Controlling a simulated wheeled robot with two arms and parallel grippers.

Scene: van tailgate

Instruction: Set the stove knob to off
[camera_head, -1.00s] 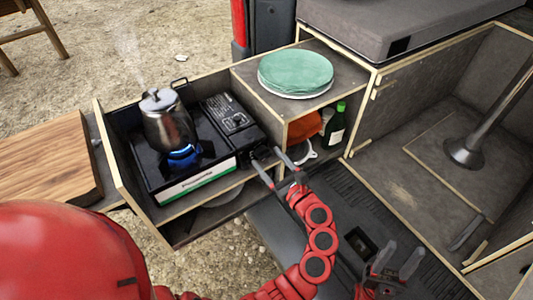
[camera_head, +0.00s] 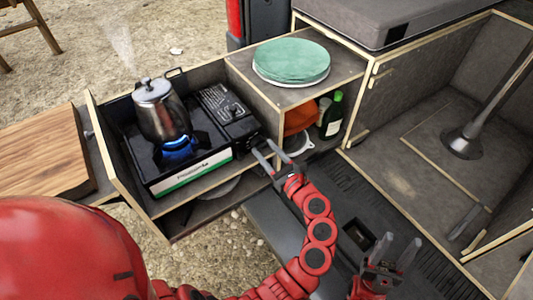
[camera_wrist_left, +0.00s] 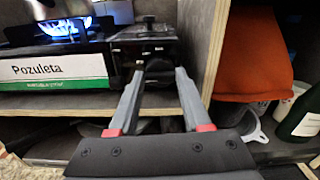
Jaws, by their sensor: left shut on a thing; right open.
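The portable gas stove (camera_head: 190,172) sits in the wooden pull-out drawer, with a kettle (camera_head: 162,112) on its burner. A blue flame (camera_head: 180,148) burns under the kettle. The dark stove knob (camera_wrist_left: 158,66) is on the front of the stove's control end, right of the "Pozuleta" label. My left gripper (camera_head: 264,148) is at this front corner, shut on the knob. In the left wrist view its fingers (camera_wrist_left: 160,72) stand on either side of the knob, which they partly hide. My right gripper (camera_head: 397,250) is open and empty over the dark van floor.
A wooden partition (camera_wrist_left: 208,50) stands close right of my left gripper. Beyond it are an orange cloth (camera_head: 300,118), a funnel (camera_head: 297,145) and a green bottle (camera_head: 332,115). Green plates (camera_head: 291,63) lie on top. A wooden board (camera_head: 45,155) is at left.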

